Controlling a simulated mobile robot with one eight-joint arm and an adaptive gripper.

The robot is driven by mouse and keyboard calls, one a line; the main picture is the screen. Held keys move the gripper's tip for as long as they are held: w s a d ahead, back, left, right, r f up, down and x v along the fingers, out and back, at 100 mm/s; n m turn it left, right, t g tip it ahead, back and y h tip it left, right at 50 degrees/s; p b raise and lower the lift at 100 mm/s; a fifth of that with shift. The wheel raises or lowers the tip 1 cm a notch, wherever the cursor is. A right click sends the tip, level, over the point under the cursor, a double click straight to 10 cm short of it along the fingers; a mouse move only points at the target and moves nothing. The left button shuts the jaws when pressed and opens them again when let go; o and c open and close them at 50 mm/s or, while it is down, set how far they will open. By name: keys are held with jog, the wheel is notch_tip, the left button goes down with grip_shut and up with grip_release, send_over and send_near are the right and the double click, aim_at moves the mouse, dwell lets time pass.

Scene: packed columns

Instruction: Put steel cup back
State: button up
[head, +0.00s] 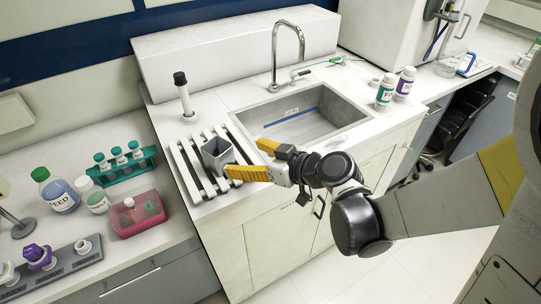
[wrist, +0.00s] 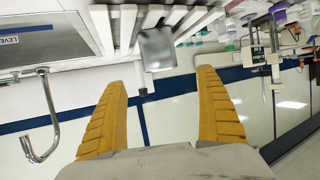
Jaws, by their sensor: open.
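The steel cup (head: 217,154) is a grey, square-sided cup with an open top. It stands upright on the white slatted rack (head: 183,160) left of the sink. In the wrist view the cup (wrist: 157,48) shows ahead of the fingertips, roughly in line with the gap between them. My gripper (head: 242,157) has yellow fingers, spread open, just right of the cup. One finger overlaps the cup's lower right edge in the head view; I cannot tell whether it touches. The wrist view shows nothing between the fingers (wrist: 161,80).
The sink (head: 305,118) with its tall tap (head: 288,55) lies right of the rack. A black-topped white bottle (head: 184,95) stands behind the rack. A teal tube rack (head: 125,165) and a pink container (head: 136,215) are on the left bench.

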jog(key=s+d+r+m+h, duration=0.1)
jog(key=s+d+m+h, duration=0.2)
jog(key=d, duration=0.5)
jog(key=s+d+r+m+h, duration=0.1)
jog(key=s+d+m+h, duration=0.3)
jog(key=d, duration=0.5)
jog(key=s+d+r+m+g+h, duration=0.1)
jog(key=s+d+m+h, duration=0.2)
jog(key=s+d, duration=0.3)
jog(key=d+h, duration=0.1)
jog(key=d, duration=0.1)
jog(key=shift+s+d+r+m, duration=0.2)
jog(key=shift+s+d+m, duration=0.1)
jog(key=shift+m, duration=0.1)
